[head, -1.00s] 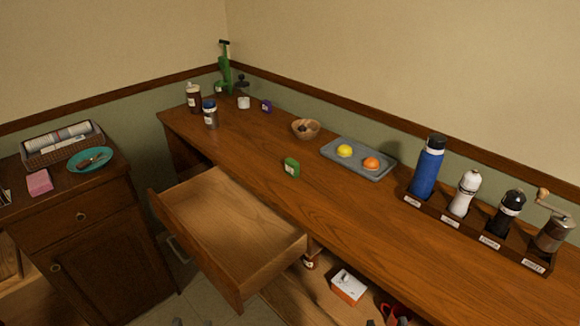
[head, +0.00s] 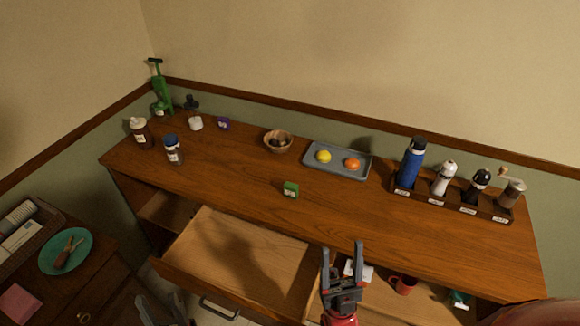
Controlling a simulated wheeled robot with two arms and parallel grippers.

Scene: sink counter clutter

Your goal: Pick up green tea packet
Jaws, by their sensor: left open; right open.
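The green tea packet (head: 290,189) is a small green packet with a pale label. It stands on the wooden counter (head: 235,190), near its front edge and behind the open drawer. My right gripper (head: 342,254) is open and empty, in front of the counter, to the right of the packet and lower in the picture. It is apart from the packet. My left gripper (head: 161,308) is open at the bottom edge of the picture, left of and well away from the packet. Its lower part is cut off.
An open empty drawer (head: 240,255) juts out below the packet. A wooden bowl (head: 278,141) and a grey tray (head: 338,160) with fruits stand behind it. A rack (head: 450,203) with a blue bottle and grinders is at right. Jars stand at left. Counter around the packet is clear.

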